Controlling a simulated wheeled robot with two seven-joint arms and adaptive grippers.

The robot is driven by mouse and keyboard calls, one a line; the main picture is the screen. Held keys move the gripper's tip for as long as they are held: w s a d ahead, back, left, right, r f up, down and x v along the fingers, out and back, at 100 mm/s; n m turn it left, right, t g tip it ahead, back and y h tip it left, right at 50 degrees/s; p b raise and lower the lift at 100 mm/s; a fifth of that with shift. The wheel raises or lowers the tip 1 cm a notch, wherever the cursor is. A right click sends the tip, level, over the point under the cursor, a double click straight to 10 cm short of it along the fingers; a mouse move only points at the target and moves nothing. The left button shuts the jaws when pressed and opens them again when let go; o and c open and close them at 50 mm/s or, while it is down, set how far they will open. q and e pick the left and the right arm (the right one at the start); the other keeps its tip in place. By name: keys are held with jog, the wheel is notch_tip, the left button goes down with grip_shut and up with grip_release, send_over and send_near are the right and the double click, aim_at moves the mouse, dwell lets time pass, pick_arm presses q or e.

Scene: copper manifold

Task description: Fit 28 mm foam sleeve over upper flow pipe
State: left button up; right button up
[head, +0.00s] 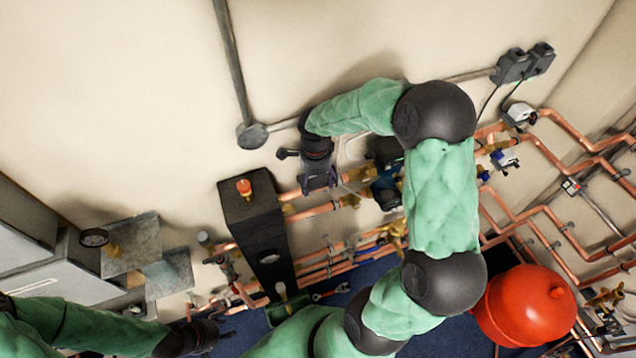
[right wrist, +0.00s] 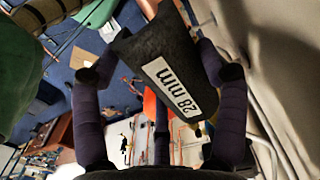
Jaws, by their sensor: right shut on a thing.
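A dark foam sleeve with a white "28 mm" label (right wrist: 178,88) is between the fingers of my right gripper (right wrist: 163,78) in the right wrist view, with a finger on each side. In the head view my right gripper (head: 318,178) is at the wall, in front of the upper copper pipe (head: 290,194) to the right of the black tall box. I cannot make out the sleeve clearly there, nor whether it touches the pipe. A second copper pipe (head: 318,209) runs just below. My left gripper (head: 218,334) is low at the left; its finger opening is unclear.
The black tall box (head: 262,232) stands left of the pipes. A blue pump (head: 386,192) and brass valves are to the right, partly behind my right arm. A red round tank (head: 524,306) is at lower right. The wall above is mostly bare, with a grey conduit (head: 233,65).

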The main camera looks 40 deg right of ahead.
jog(key=shift+w+d, duration=0.1)
jog(key=shift+w, duration=0.15)
jog(key=shift+w+f, duration=0.1)
jog(key=shift+f, duration=0.15)
jog(key=shift+f+b, duration=0.6)
jog(key=shift+f, duration=0.45)
jog(key=shift+f+b, duration=1.3)
jog(key=shift+b, duration=0.2)
jog(key=shift+f+b, duration=0.25)
jog(key=shift+b, duration=0.2)
jog(key=o, duration=1)
jog(key=shift+o, duration=0.2)
